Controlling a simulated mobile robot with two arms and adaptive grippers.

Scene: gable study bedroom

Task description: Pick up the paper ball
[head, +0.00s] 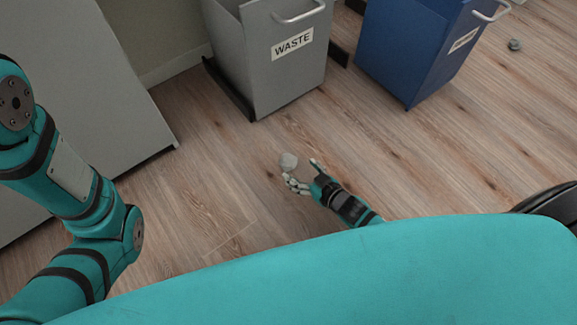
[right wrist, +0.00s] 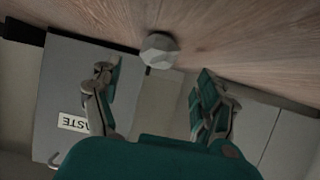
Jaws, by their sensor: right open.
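The paper ball (head: 288,161) is a small grey, faceted lump on the wood floor in front of the waste bin. My right gripper (head: 301,174) is open, with its fingertips close to the ball on its near side. In the right wrist view the ball (right wrist: 159,50) lies beyond the two spread fingers of my right gripper (right wrist: 158,88), roughly midway between their lines. Nothing is held between the fingers. My left arm comes in from the left in the head view, but its gripper is not seen.
A grey bin labelled WASTE (head: 262,62) stands behind the ball, with a blue bin (head: 405,50) to its right. A small dark grey lump (head: 514,45) lies on the floor at the far right. A grey cabinet (head: 75,75) stands at left. Floor around the ball is clear.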

